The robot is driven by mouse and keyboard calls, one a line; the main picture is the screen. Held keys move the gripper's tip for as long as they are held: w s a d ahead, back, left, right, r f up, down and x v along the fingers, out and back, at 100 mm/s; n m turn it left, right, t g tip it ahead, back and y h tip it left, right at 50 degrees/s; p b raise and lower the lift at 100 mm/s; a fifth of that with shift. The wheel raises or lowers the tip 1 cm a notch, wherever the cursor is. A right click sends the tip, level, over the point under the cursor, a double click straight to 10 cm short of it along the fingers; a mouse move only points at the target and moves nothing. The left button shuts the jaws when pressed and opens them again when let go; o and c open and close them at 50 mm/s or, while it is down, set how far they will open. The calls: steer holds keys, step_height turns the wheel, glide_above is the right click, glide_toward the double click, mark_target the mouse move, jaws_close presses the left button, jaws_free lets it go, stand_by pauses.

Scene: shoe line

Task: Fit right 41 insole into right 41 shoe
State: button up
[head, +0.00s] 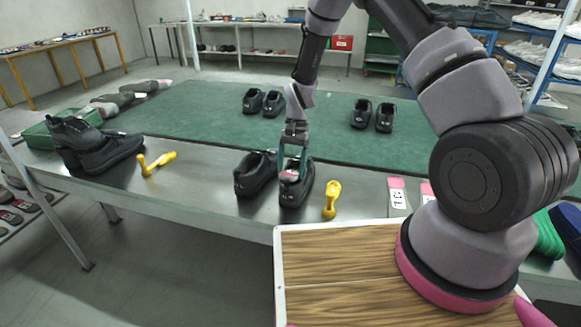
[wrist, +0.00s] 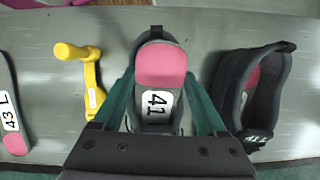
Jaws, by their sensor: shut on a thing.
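My gripper (head: 292,166) is shut on the insole, its two teal fingers on either side of it in the wrist view (wrist: 160,82). The insole (wrist: 158,66) has a pink heel, a dark body and a white label reading 41; the head view shows a bit of its pink (head: 289,176). It lies at the opening of the black right shoe (head: 296,195), whose heel collar (wrist: 157,33) rims the pink end. How deep the insole sits, and its toe end, are hidden. The paired black shoe (head: 251,178) stands beside it and has pink inside in the wrist view (wrist: 238,85).
A yellow tool (head: 331,200) stands close beside the right shoe; another (head: 156,162) is farther left. Insoles, one marked 43 L (head: 397,196), lie to the right. More shoe pairs (head: 263,102) (head: 373,115) stand on the green mat (head: 200,118), which has free room.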

steer(key=shift+s+f, duration=0.1)
steer(key=shift+s, duration=0.05)
steer(key=o, duration=1.4)
steer(key=shift+a, duration=0.1)
steer(key=shift+r, duration=1.5)
step_height(320, 180, up, 7)
